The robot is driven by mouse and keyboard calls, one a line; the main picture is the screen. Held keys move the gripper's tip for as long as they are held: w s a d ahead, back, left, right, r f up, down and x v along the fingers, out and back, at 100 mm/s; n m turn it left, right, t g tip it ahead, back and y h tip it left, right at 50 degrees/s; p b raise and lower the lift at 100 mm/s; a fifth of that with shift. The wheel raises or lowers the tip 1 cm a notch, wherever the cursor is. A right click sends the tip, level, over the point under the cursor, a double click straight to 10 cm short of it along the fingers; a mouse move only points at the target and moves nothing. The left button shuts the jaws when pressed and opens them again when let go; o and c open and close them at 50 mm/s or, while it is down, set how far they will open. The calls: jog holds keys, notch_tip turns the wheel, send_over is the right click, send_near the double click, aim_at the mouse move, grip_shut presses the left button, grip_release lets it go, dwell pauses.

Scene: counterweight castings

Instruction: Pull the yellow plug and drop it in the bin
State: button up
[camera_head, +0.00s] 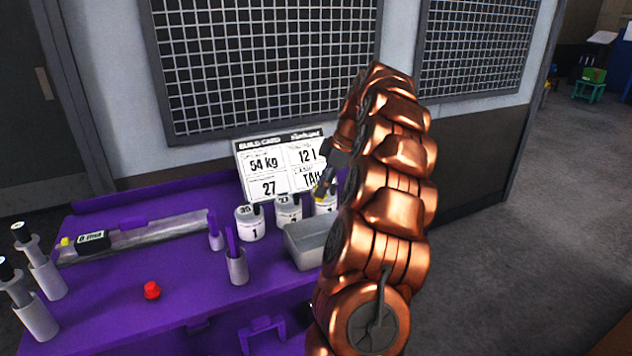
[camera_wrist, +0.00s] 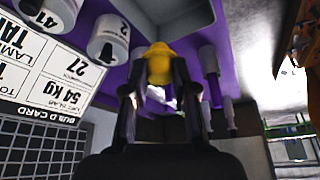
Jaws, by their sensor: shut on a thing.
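My gripper (camera_head: 326,182) is raised above the back of the purple bench, in front of the build card; my arm hides part of it. In the wrist view, my gripper (camera_wrist: 160,88) is shut on the yellow plug (camera_wrist: 159,62), which sits between the fingertips. In the head view only a small bit of yellow shows at the gripper. A grey open-topped bin (camera_head: 308,246) stands on the bench below and in front of the gripper, partly behind my arm. Its pale inside also shows at the top of the wrist view (camera_wrist: 156,10).
White numbered cylinders (camera_head: 250,224) stand before the build card (camera_head: 262,165). Purple and grey upright holders (camera_head: 237,268) stand left of the bin. A red knob (camera_head: 151,290) and a grey rail (camera_head: 165,232) with a black box lie further left. Wall mesh (camera_head: 265,60) is behind.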

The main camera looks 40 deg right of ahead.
aim_at(323, 201)
jog(key=shift+f, duration=2.9)
jog(key=o, duration=1)
jog(key=shift+v, duration=6)
